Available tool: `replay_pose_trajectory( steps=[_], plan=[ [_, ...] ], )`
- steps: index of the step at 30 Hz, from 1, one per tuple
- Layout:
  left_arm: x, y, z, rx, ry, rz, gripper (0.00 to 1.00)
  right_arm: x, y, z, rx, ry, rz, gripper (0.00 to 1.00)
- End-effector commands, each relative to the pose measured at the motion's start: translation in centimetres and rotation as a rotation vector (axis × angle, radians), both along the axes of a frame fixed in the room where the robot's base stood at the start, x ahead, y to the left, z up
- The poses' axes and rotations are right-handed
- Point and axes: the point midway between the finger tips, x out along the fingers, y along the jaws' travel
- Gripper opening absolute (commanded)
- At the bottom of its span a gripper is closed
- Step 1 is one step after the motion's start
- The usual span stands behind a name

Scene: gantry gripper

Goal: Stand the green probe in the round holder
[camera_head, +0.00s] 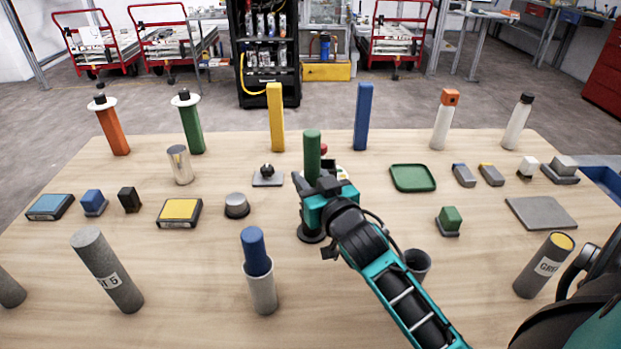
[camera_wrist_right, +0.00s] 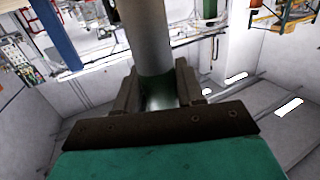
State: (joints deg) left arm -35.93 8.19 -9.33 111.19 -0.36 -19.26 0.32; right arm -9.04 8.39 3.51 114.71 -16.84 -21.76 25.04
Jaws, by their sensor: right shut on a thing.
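The green probe (camera_head: 312,150) is held upright, its top rising above my right gripper (camera_head: 318,188). My right gripper is shut on it near the middle of the table. In the right wrist view, a grey-green cylinder (camera_wrist_right: 150,45) stands between the two fingers (camera_wrist_right: 157,90). A dark round base (camera_head: 311,234) shows under the gripper; I cannot tell whether the probe touches it. An open, round grey cup (camera_head: 418,260) stands right of my forearm, partly hidden by it. I cannot tell which of these is the round holder. My left gripper is not in view.
A blue cylinder stands in a light grey round cup (camera_head: 262,290) at the front. Tall yellow (camera_head: 275,118) and blue (camera_head: 363,118) posts stand behind. A green tray (camera_head: 413,178) lies to the right. Grey cylinders (camera_head: 107,272) and small blocks surround the gripper.

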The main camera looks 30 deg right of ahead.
Motion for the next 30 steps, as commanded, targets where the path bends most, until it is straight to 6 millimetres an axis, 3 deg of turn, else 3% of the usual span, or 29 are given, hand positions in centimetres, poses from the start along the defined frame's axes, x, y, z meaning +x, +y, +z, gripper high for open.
replay_pose_trajectory(
  steps=[14,30],
  plan=[
    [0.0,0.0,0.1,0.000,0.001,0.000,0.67,0.0,0.0,0.0,-0.002,-0.004,-0.004,0.00],
    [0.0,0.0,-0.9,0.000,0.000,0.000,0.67,0.0,0.0,-1.4,-0.002,-0.002,-0.004,0.00]
  ],
)
